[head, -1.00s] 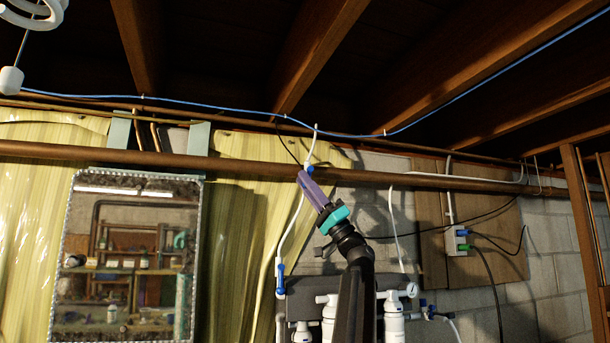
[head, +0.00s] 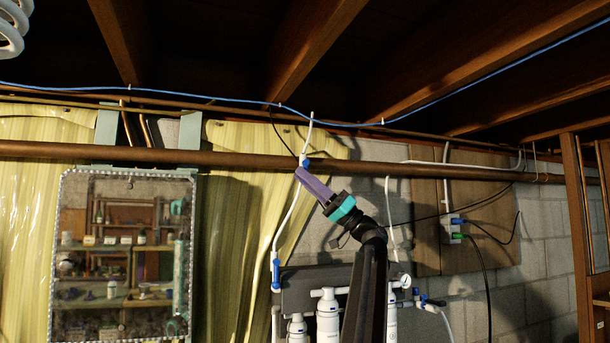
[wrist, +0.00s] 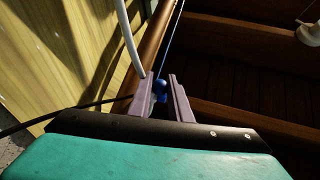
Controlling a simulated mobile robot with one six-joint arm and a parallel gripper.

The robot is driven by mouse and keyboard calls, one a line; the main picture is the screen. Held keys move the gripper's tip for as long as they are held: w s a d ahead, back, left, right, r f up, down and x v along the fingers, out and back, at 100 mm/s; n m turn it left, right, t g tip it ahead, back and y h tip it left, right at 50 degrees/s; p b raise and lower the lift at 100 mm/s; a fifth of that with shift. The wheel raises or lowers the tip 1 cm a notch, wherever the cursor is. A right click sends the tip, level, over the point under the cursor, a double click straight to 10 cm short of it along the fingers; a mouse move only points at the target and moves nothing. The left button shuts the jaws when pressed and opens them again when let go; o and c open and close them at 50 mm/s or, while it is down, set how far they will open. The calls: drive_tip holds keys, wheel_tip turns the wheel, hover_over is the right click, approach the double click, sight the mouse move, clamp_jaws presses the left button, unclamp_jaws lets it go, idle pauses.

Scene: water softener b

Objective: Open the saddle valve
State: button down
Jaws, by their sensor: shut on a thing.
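The saddle valve has a small blue handle (head: 305,162) and sits on the long copper pipe (head: 240,155) beneath the joists, with a white tube running down from it. My gripper (head: 299,171), with purple fingers and a teal body, reaches up to the valve from below right. In the wrist view, the blue handle (wrist: 160,87) lies between the two fingers of my gripper (wrist: 162,76), which are shut on it. The fingers partly hide the handle, so its exact turn angle cannot be told.
A thin blue line (head: 180,95) runs above the pipe. White filter canisters (head: 328,316) hang on the wall below. A framed mirror (head: 125,250) hangs at the left. A black cable (wrist: 60,115) passes by the gripper in the wrist view.

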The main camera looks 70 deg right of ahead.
drive_tip(key=shift+f, duration=0.1)
idle(0.3)
drive_tip(key=c, duration=1.6)
unclamp_jaws()
drive_tip(key=shift+c, duration=0.2)
drive_tip(key=b+v, duration=0.3)
drive_tip(key=v, duration=1)
drive_tip(key=shift+s+f, duration=0.2)
drive_tip(key=shift+s, duration=0.1)
drive_tip(key=shift+d, duration=0.1)
